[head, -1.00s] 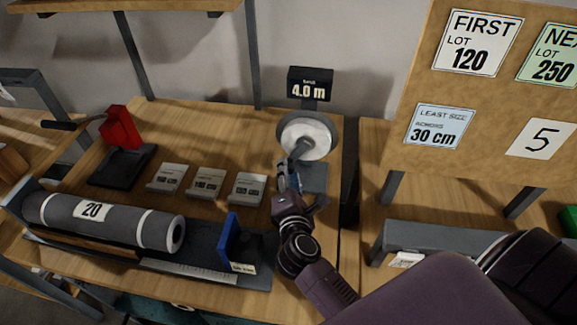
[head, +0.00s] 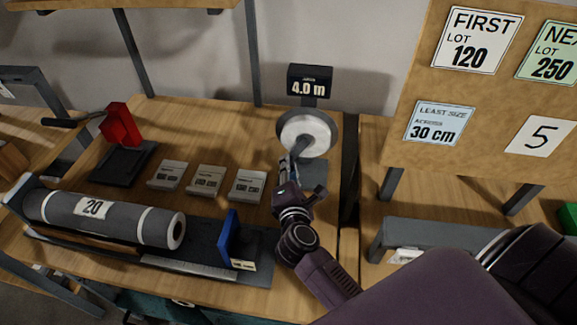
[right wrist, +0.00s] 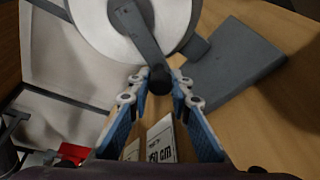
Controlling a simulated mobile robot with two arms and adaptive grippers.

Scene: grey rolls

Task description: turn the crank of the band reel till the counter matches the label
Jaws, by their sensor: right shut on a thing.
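The band reel (head: 318,127) is a pale disc with a grey rim on a grey base at the back of the bench. Its counter (head: 309,87) above reads 4.0 m. My right gripper (head: 289,165) is at the lower left of the reel. In the right wrist view the reel (right wrist: 100,32) fills the top, and its dark crank arm (right wrist: 145,38) runs down to a black knob (right wrist: 159,80). My right gripper (right wrist: 159,85) has its blue fingers on either side of this knob and is shut on it. My left gripper is not in view.
A grey roll (head: 130,222) labelled 20 lies in a trough at the front left. Several grey labelled blocks (head: 205,180) stand left of my right gripper. A board (head: 400,150) with signs stands right.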

